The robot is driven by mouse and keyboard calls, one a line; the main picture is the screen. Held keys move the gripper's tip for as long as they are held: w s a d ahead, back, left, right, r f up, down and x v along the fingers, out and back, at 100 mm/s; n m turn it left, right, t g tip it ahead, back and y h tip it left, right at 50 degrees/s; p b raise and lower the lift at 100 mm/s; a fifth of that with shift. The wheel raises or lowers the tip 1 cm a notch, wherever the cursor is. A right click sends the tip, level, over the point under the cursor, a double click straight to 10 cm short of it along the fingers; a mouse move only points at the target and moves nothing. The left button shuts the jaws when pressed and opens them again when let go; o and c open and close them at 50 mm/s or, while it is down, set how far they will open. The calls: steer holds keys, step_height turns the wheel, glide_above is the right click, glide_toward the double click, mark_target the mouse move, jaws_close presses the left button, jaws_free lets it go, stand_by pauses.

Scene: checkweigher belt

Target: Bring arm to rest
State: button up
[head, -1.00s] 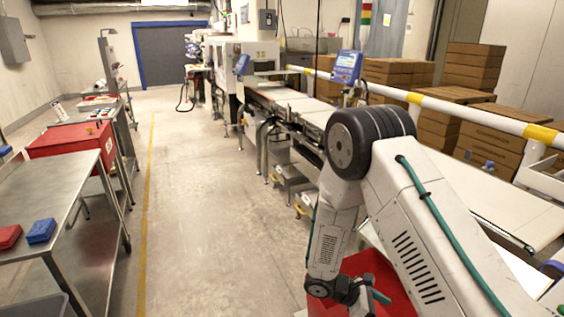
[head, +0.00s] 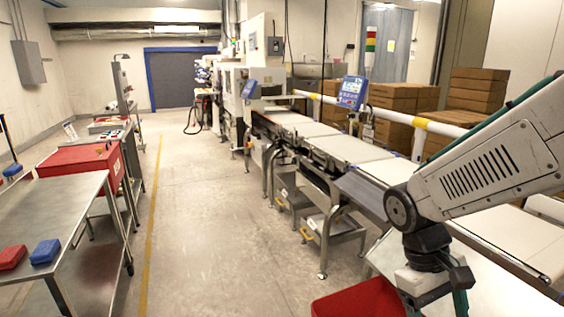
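My arm reaches in from the right edge, its white link sloping down to a dark wrist joint. My gripper (head: 434,292) hangs below the wrist at the bottom edge of the head view. Its white and dark body shows, with bits of teal beside it, but the fingertips are cut off by the frame. I cannot tell whether it is open or holds anything. It appears beside or over a red bin (head: 352,302), which the gripper partly hides.
The checkweigher belt line (head: 345,148) runs along the right, with a blue display (head: 352,92) on it. A white and yellow rail (head: 440,128) and brown boxes (head: 478,92) stand behind. A steel table (head: 62,208) with red and blue blocks is at left. The middle floor is clear.

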steer(key=s+r+m+t+y, duration=0.3)
steer(key=s+r+t, duration=0.2)
steer(key=s+r, duration=0.3)
step_height(320, 180, up, 2)
steer(key=shift+r+t, duration=0.1)
steer(key=shift+t, duration=0.2)
